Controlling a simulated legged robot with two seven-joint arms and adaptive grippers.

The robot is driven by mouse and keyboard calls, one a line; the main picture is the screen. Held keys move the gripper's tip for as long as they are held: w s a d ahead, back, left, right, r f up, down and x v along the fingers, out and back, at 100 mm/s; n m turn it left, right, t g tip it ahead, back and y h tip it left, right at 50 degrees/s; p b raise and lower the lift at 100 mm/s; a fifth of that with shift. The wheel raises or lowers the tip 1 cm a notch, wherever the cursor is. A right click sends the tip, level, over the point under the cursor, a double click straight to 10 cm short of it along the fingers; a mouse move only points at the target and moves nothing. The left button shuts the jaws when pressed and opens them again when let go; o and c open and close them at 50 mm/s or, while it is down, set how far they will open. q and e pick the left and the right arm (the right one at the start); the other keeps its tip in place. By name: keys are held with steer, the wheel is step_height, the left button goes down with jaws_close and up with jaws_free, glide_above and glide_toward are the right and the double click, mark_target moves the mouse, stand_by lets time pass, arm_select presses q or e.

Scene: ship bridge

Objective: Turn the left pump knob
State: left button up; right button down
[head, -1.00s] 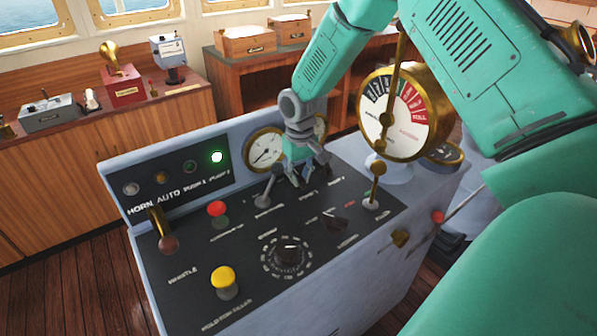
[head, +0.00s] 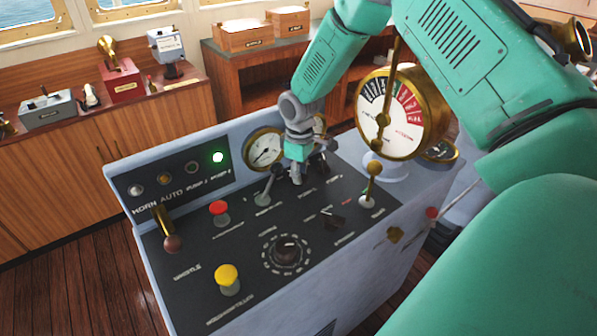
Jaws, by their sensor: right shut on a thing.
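My right gripper (head: 309,170) reaches down to the back of the black console panel, just above the small pump labels. Its fingers are shut around the left pump knob, which they almost wholly hide. The right pump knob cannot be made out clearly behind the gripper and wrist. A green lamp (head: 218,157) is lit at the right end of the lamp row on the console's upright panel. My left gripper is not in view.
A grey lever (head: 266,188) stands close left of the gripper, and a brass-topped lever (head: 371,187) stands to its right. A round gauge (head: 264,148) and the brass telegraph dial (head: 393,112) rise behind. A black dial (head: 287,251), red button (head: 219,209) and yellow button (head: 227,275) lie nearer.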

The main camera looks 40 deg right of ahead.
steer(key=shift+w+d+r, duration=0.1)
steer(key=shift+w, duration=0.05)
steer(key=c, duration=1.6)
jaws_free()
step_height(320, 180, up, 12)
steer(key=shift+d+f, duration=0.1)
steer(key=shift+f, duration=0.1)
